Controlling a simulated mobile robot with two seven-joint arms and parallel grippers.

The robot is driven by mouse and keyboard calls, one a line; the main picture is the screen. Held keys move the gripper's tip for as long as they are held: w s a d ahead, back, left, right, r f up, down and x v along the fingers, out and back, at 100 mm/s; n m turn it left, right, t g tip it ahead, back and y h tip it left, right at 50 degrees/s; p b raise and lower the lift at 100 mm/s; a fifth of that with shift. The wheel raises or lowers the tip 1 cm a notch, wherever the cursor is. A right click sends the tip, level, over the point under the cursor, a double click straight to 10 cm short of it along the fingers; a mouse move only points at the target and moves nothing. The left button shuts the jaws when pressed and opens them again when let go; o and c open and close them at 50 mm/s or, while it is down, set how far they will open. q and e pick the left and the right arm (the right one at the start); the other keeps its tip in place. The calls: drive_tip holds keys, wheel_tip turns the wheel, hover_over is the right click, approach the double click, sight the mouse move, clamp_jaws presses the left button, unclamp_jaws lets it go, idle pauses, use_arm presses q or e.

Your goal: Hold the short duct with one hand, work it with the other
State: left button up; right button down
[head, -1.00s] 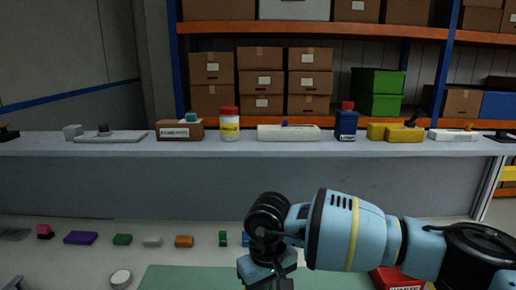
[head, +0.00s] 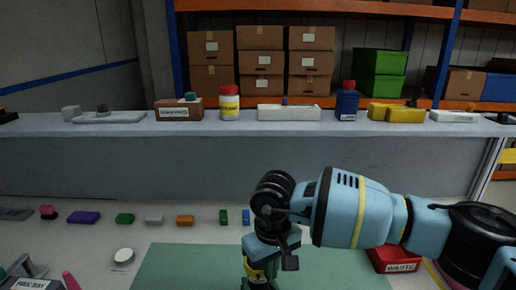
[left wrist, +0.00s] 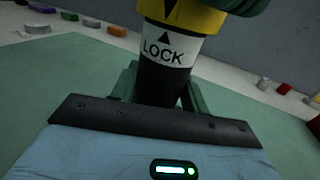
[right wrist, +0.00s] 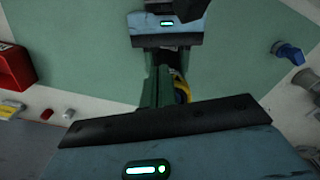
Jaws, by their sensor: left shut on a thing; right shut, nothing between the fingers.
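The short duct (left wrist: 165,45) is a black tube with a white LOCK label, an arrow and a yellow upper part. In the left wrist view my left gripper (left wrist: 158,88) is shut on its black lower part, above the green mat. In the head view the duct (head: 256,272) shows at the bottom centre, partly hidden by my right gripper (head: 272,262). In the right wrist view the right gripper (right wrist: 158,85) is shut and empty, its green fingers beside the duct's yellow part (right wrist: 182,90). I cannot tell whether they touch it. The left gripper is hidden in the head view.
The green mat (head: 175,265) covers the middle of the table. Several small coloured parts stand in a row behind it. A red waste bin (head: 392,258) is at right, a round white piece (head: 124,256) at left. A grey ledge (head: 210,128) with containers runs across behind.

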drive_tip(key=shift+r, duration=0.1)
wheel_tip(320, 180, up, 6)
drive_tip(key=shift+f, duration=0.1)
idle(0.5)
use_arm(q)
drive_tip(key=o, duration=1.4)
drive_tip(key=shift+c, duration=0.2)
drive_tip(key=v, duration=1.2)
drive_tip(key=shift+a, duration=0.1)
